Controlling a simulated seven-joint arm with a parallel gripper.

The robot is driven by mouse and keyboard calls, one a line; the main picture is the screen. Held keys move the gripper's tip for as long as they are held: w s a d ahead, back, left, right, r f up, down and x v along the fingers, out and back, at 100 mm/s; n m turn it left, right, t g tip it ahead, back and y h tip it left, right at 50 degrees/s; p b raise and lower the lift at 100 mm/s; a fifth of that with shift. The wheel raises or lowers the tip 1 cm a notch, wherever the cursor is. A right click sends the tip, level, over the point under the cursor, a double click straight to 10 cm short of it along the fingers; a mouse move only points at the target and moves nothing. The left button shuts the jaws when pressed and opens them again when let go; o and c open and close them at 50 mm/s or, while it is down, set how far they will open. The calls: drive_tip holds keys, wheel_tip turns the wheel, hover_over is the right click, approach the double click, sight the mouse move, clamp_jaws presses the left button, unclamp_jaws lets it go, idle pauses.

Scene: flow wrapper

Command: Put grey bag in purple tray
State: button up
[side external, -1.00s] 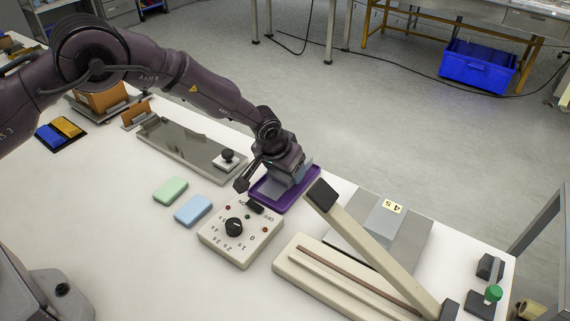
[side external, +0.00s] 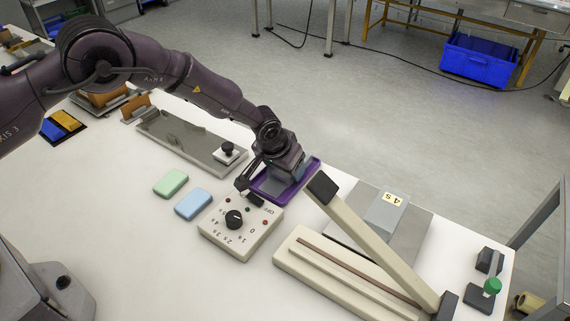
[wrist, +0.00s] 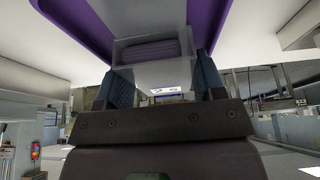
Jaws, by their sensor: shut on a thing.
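The purple tray (side external: 312,170) lies on the white table beyond the control box. My gripper (wrist: 163,82) is over the tray, pointing down, with its blue-grey fingers on either side of the grey bag (wrist: 150,52). The bag looks pale and partly see-through in the wrist view, with the purple of the tray (wrist: 206,22) behind it. In the side external view the grey bag (side external: 272,184) shows low in the tray area, partly hidden by my gripper. I cannot tell whether it touches the tray floor.
The control box (side external: 240,232) with a black knob stands close in front of the tray. Green (side external: 171,183) and blue (side external: 193,203) blocks lie left.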

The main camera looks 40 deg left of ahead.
drive_tip(key=o, duration=0.9)
drive_tip(key=shift+o, duration=0.2)
drive_tip(key=shift+c, duration=0.6)
drive_tip(key=shift+r, duration=0.55)
drive_tip(key=shift+o, duration=1.4)
drive_tip(key=shift+r, duration=3.4)
